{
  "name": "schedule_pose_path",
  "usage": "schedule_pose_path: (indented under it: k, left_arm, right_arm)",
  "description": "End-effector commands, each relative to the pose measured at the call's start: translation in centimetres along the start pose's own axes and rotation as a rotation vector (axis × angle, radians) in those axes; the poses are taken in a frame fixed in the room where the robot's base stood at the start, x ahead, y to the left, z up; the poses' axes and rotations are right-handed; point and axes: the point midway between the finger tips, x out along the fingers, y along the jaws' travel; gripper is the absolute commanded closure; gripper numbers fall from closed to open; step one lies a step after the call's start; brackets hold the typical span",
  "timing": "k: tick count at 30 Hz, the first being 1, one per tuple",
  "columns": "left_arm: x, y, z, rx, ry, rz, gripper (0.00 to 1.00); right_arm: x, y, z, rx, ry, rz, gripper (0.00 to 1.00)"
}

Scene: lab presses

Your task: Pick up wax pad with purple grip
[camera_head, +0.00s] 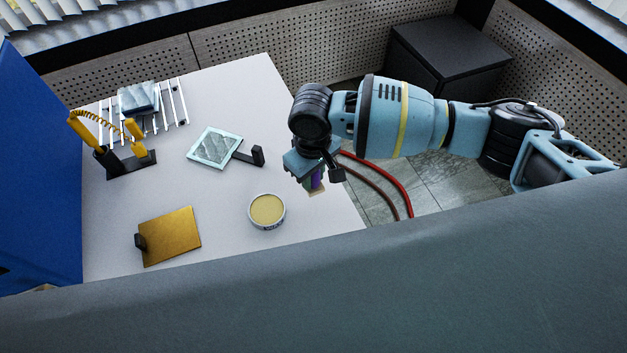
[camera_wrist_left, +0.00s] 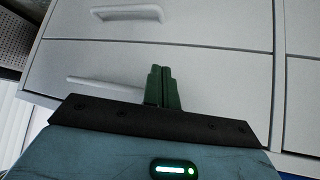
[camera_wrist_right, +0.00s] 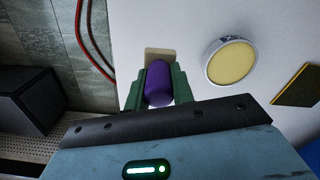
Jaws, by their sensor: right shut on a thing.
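The wax pad's purple grip (camera_wrist_right: 158,84) is between the green fingers of my right gripper (camera_wrist_right: 153,92), which is shut on it. The pad's pale tan base (camera_wrist_right: 159,53) shows just beyond the grip in the right wrist view. I cannot tell whether the pad touches the table. My left gripper (camera_wrist_left: 163,88) has its green fingers together, with nothing seen between them, in front of grey drawers.
A round tin of yellow wax (camera_head: 267,210) stands left of the pad on the white table (camera_head: 220,245). A gold plate (camera_head: 171,236), a framed glass plate (camera_head: 214,147), a yellow-handled tool (camera_head: 88,129) and a rack (camera_head: 172,101) are further left. Red cables (camera_head: 389,178) hang at the right edge.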

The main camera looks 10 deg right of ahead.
Motion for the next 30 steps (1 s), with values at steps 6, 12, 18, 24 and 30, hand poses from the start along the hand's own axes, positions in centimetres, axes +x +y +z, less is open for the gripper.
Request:
schedule_pose_path:
  k: [6,12,18,24,30]
  left_arm:
    - [-0.1,-0.1,-1.1,0.004,0.02,-0.003,1.0]
    - [-0.2,-0.2,-1.6,0.006,0.029,-0.005,1.0]
    - [-0.2,-0.3,-1.7,0.008,0.031,-0.007,1.0]
    - [-0.2,-0.4,-1.7,0.01,0.032,-0.008,1.0]
    - [-0.2,-0.5,-1.7,0.014,0.031,-0.008,1.0]
  right_arm:
    - [-0.4,-5.0,2.8,-0.011,-0.002,-0.005,0.99]
    - [-0.9,-9.4,5.2,-0.009,-0.002,-0.004,0.99]
    - [-1.1,-12.3,6.8,-0.008,-0.004,-0.004,0.99]
    - [-1.2,-13.6,7.6,-0.005,-0.004,-0.002,0.99]
    - [-1.2,-13.8,7.7,-0.004,-0.005,-0.002,0.99]
